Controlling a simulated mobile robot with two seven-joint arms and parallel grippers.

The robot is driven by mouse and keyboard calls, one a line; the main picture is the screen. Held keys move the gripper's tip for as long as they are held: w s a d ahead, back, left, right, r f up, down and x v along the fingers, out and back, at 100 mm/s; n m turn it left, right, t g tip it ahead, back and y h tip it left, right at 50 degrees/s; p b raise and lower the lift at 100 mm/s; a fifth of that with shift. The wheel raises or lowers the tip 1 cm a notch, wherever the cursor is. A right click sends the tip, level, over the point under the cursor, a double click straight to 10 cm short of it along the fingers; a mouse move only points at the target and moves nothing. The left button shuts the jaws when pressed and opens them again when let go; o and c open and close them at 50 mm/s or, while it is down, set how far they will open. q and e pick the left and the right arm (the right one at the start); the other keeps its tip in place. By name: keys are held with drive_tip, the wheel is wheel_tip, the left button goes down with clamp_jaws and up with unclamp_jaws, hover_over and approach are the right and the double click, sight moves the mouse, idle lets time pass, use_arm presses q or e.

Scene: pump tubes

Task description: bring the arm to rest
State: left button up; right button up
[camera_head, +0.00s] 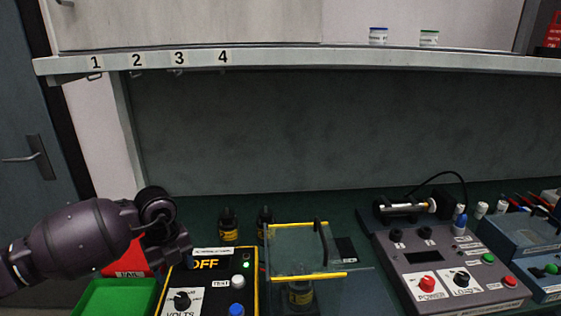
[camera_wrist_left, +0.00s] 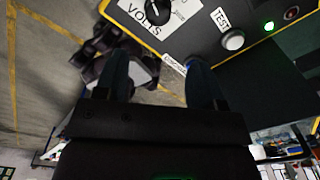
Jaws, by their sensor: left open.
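My left arm (camera_head: 85,240) comes in from the left in the head view, bent at the wrist. My left gripper (camera_head: 180,256) hangs beside the left edge of the black-and-yellow tester, near its OFF display. In the left wrist view, the two fingers of the left gripper (camera_wrist_left: 160,80) are apart with nothing held between them. The tester (camera_wrist_left: 190,30) lies beyond the fingertips in that view; contact cannot be told. My right gripper does not show.
A green tray (camera_head: 112,298) and a partly hidden red tray (camera_head: 128,268) lie below the left arm. Dark bottles (camera_head: 228,226), a clear yellow-edged guard (camera_head: 306,275) and a grey power box (camera_head: 440,262) stand rightward. A shelf (camera_head: 300,62) with numbered hooks crosses above.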

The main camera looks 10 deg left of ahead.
use_arm(q)
drive_tip(key=s+d+n+t+h, duration=0.2)
drive_tip(key=s+d+t+h, duration=0.15)
drive_tip(key=d+h, duration=0.55)
drive_tip(key=s+d+n+t+h, duration=0.1)
drive_tip(key=s+d+t+h, duration=0.25)
drive_tip(key=d+h, duration=0.55)
drive_tip(key=s+a+f+n+t+y, duration=0.1)
drive_tip(key=a+f+n+t+y, duration=0.6)
drive_tip(key=n+t+y, duration=0.6)
drive_tip(key=s+a+f+n+g+y, duration=0.2)
drive_tip(key=s+a+f+n+g, duration=0.1)
drive_tip(key=s+f, duration=0.3)
drive_tip(key=s+a+f+n+g+y, duration=0.3)
drive_tip(key=s+a+f+n+g, duration=0.1)
drive_tip(key=s+f+n+g, duration=0.1)
drive_tip(key=shift+s+f+n, duration=0.35)
drive_tip(key=shift+f+n, duration=0.25)
drive_tip(key=shift+n, duration=0.1)
